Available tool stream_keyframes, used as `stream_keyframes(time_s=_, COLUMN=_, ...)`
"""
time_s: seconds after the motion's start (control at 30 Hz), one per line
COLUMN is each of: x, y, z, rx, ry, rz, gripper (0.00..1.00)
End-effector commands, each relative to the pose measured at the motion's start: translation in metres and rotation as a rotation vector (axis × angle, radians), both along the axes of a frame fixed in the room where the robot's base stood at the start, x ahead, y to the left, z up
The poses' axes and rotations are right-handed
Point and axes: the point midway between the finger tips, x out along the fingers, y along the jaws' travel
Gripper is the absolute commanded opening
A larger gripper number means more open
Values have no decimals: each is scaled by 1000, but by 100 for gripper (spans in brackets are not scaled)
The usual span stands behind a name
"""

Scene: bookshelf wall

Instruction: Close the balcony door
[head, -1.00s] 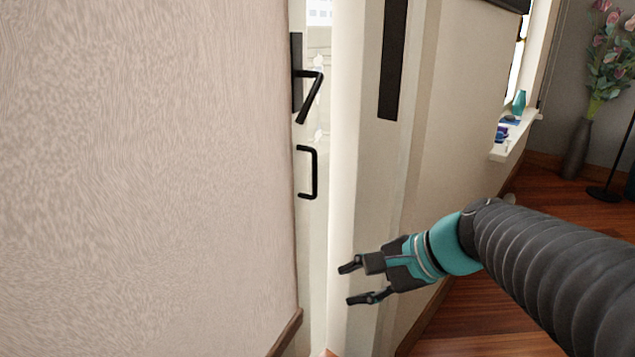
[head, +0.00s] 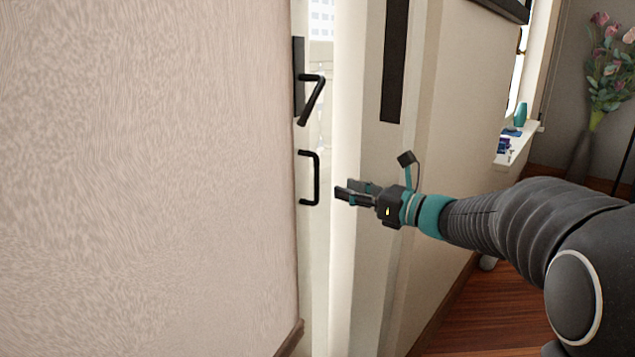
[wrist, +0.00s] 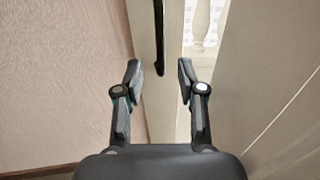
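The balcony door (head: 304,240) shows as a narrow pale edge beside the textured wall, with a bright gap between it and the door frame (head: 345,120). On it are a black lever handle (head: 312,98) and, below, a black pull handle (head: 315,178). My gripper (head: 338,191) is just right of the pull handle in the head view, pointing at it and apart from it. In the wrist view my gripper (wrist: 159,75) is open, its fingers spread on either side of the door edge, with the lower end of a black handle (wrist: 159,45) between and ahead of the fingertips.
The pale textured wall (head: 150,180) fills the left. A window sill (head: 518,145) with small items and a vase of flowers (head: 605,90) are at the right. A white railing (wrist: 200,22) shows through the gap. Wooden floor (head: 480,315) is clear at lower right.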

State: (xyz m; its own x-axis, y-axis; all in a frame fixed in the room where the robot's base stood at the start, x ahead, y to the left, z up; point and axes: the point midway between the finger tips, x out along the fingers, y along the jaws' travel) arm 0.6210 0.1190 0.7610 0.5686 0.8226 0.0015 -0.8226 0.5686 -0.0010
Motion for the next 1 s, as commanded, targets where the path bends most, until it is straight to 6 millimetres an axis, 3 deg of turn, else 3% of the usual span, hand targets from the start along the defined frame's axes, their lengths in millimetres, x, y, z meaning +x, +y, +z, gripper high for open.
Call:
stream_keyframes(time_s=0.2, x=23, y=36, z=-1, rx=-1, ry=1, rz=5, gripper=39)
stream_keyframes(time_s=0.5, x=46, y=69, z=0, rx=-2, ry=-1, rz=3, gripper=39)
stream_keyframes(time_s=0.93, x=51, y=76, z=0, rx=-1, ry=0, rz=1, gripper=39)
stream_keyframes(time_s=1.0, x=51, y=76, z=0, rx=-1, ry=0, rz=1, gripper=24)
